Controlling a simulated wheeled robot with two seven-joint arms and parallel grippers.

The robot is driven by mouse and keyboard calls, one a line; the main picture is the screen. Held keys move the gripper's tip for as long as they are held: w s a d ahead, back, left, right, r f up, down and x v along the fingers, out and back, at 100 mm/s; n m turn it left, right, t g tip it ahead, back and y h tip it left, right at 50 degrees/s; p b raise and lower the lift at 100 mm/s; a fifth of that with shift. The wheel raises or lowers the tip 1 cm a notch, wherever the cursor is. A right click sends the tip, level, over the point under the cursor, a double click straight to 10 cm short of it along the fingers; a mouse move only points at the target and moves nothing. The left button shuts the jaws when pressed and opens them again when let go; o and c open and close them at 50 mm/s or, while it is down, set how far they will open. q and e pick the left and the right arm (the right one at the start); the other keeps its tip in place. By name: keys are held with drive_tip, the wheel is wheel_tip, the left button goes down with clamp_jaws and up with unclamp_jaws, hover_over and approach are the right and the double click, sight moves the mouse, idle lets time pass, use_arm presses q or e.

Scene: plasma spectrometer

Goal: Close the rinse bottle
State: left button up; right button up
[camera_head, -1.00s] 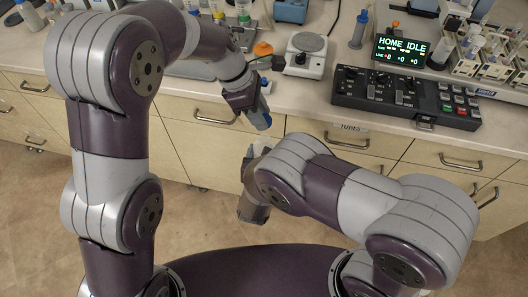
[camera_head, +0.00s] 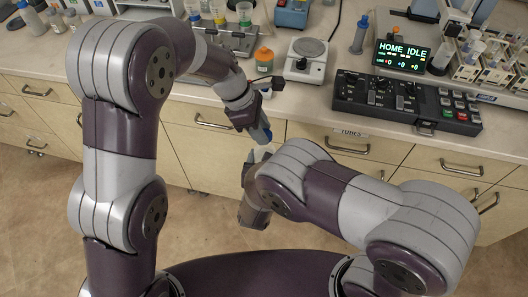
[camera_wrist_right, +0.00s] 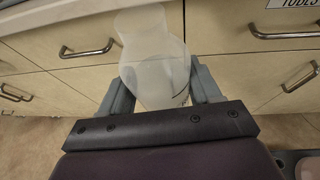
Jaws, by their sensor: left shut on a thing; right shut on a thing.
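The rinse bottle, pale and translucent with a narrower upper part, shows in the right wrist view (camera_wrist_right: 155,68). It sits between the fingers of my right gripper (camera_wrist_right: 158,92), which is shut on it. In the head view only a small whitish part of the bottle (camera_head: 262,151) shows beside my right wrist, in front of the drawers. My left gripper (camera_head: 263,128) points down just above it, shut on a small blue piece (camera_head: 266,134) that looks like a cap. The gap between blue piece and bottle top is too small to judge; the bottle's mouth is hidden.
The counter behind carries an orange-topped jar (camera_head: 264,58), a scale (camera_head: 307,58), a black control panel (camera_head: 405,102) and a display (camera_head: 401,53). Drawers with handles (camera_head: 212,121) lie close behind both grippers. The floor at the left is clear.

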idle(0.4)
use_arm(q)
drive_tip(key=shift+f, duration=0.95)
drive_tip(key=shift+f, duration=0.55)
drive_tip(key=m, duration=0.1)
drive_tip(key=m+g, duration=0.1)
drive_tip(key=m, duration=0.1)
drive_tip(key=shift+w+d+y, duration=0.1)
drive_tip(key=shift+w+y, duration=0.1)
drive_tip(key=shift+y, duration=0.1)
drive_tip(key=o, duration=1.6)
drive_tip(key=shift+c, duration=0.2)
